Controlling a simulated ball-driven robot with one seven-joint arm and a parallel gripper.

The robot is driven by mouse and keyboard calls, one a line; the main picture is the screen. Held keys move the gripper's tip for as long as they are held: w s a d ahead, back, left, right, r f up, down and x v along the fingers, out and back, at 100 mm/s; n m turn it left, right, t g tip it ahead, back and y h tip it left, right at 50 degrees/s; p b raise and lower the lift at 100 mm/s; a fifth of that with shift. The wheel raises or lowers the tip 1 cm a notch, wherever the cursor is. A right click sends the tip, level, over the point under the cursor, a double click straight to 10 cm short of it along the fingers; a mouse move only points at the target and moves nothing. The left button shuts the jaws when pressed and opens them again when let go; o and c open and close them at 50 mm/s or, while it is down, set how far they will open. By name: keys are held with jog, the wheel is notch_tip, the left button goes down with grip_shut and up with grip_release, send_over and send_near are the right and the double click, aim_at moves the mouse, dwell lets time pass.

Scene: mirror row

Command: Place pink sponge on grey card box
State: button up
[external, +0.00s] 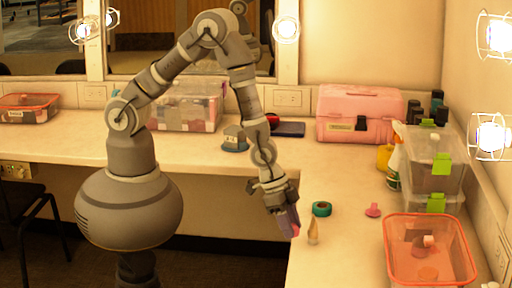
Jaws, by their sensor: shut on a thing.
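My gripper (284,208) points down over the front edge of the right-hand counter. It is shut on the pink sponge (294,228), which shows pink and purplish below the fingers and is partly hidden by them. The sponge looks tilted, and I cannot tell how far above the counter it is. A small grey object (234,137), which may be the grey card box, stands on the back counter, left of my forearm and well apart from the sponge. It is too small to make out clearly.
A green tape roll (321,209), a small tan pointed item (313,232) and a pink item (372,210) lie near my gripper. An orange-rimmed clear bin (428,250) stands front right. A pink case (359,114) stands at the back. The middle counter is mostly clear.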

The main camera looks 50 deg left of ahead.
jog(key=w+a+r+n+t+y+p, duration=0.15)
jog(key=w+a+n, duration=0.35)
jog(key=w+a, duration=0.65)
jog(key=w+a+r+n+t+y+p, duration=0.1)
jog(key=w+a+r+n, duration=0.25)
jog(key=w+a, duration=0.85)
jog(key=s+a+r+n+y+p, duration=0.1)
jog(key=s+a+n, duration=0.15)
jog(key=a, duration=1.05)
jog(key=s+a+r+n+y, duration=0.15)
jog(key=a+n, duration=0.25)
jog(key=a, duration=0.9)
jog(key=s+a+n+y+p, duration=0.15)
jog(key=a+n, duration=0.25)
jog(key=a, duration=0.9)
jog(key=b, duration=0.3)
send_over(238, 129)
jog(key=s, duration=0.1)
jog(key=shift+s+d+f+g, duration=0.1)
jog(key=shift+f+g, duration=0.1)
jog(key=shift+f, duration=0.15)
jog(key=shift+d+f+g, duration=0.1)
jog(key=shift+f+g, duration=0.05)
jog(key=shift+f, duration=0.25)
jog(key=shift+f+b, duration=0.5)
jog(key=shift+f, duration=1.05)
